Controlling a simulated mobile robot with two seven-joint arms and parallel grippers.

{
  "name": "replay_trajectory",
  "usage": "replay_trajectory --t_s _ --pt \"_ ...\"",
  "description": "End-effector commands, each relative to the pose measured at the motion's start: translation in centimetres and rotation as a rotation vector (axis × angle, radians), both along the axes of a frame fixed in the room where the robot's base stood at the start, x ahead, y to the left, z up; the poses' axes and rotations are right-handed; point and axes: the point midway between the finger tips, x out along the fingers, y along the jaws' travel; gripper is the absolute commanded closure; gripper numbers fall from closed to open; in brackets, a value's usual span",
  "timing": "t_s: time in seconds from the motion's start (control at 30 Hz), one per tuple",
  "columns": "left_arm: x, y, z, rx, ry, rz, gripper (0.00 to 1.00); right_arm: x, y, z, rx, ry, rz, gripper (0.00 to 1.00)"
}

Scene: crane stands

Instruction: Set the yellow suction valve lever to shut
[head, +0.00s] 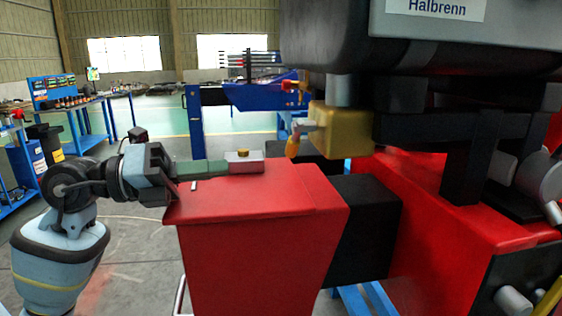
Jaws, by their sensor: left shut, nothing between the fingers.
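The brass-yellow valve body (343,128) sits under the dark tank at the upper middle. My right gripper is not in view.
A black block (365,225) stands to the right. The dark tank (325,35) overhangs the valve.

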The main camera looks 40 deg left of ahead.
Motion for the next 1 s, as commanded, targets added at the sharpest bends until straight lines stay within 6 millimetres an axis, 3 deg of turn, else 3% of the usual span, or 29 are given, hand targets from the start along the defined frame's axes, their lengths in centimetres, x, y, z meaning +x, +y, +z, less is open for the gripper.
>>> replay_trajectory --t_s 0.7,1.0 --pt "6.3 -5.0 0.5 -0.002 -0.003 -0.002 1.0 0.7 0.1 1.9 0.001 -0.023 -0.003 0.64" --pt "7.7 -6.1 0.4 -0.002 -0.002 -0.001 1.0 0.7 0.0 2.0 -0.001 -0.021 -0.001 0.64"
